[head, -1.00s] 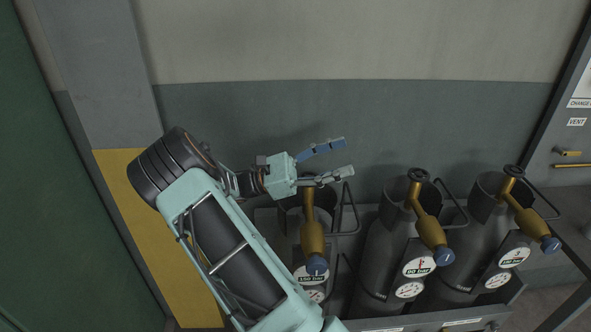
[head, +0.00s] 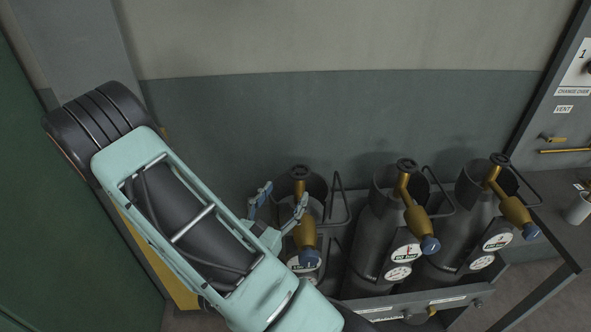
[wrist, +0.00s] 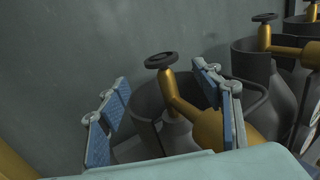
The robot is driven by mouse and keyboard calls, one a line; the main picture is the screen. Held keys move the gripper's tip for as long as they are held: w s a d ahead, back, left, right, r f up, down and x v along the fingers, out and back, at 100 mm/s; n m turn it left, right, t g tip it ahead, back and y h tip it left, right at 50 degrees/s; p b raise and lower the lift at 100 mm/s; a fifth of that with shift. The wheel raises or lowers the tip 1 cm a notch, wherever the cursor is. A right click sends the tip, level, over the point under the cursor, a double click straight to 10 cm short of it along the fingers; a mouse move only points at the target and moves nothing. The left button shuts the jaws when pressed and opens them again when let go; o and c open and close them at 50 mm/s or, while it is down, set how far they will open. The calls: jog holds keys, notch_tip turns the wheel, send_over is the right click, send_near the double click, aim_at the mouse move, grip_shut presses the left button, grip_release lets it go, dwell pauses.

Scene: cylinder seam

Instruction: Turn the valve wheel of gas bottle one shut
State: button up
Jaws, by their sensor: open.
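The leftmost gas bottle (head: 318,205) stands in the rack at the wall; I cannot read a bottle number on it. Its dark valve wheel (head: 299,171) sits on top of a brass valve (head: 305,236). My gripper (head: 284,194) is open and empty, just left of and in front of this valve. In the wrist view the wheel (wrist: 161,60) appears between the spread blue-padded fingers (wrist: 162,80), beyond their tips and apart from them. The right finger overlaps part of the brass valve in that view. My arm hides the lower left of the bottle.
Two more bottles, the middle one (head: 372,235) and the right one (head: 455,232), stand to the right with similar brass valves. Looped dark guard bars (head: 347,203) rise beside the bottles. A wall panel (head: 565,90) and bench (head: 550,210) are at far right. The wall above is clear.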

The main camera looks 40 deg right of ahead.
aim_at(304, 165)
jog(key=b+x, duration=0.4)
jog(key=x, duration=0.4)
jog(key=shift+w+d+r, duration=0.1)
jog(key=shift+d, duration=0.25)
jog(key=shift+w+d, duration=0.4)
jog(key=shift+d, duration=0.2)
jog(key=shift+c, duration=0.3)
jog(key=c, duration=1.1)
jog(key=shift+c, duration=0.2)
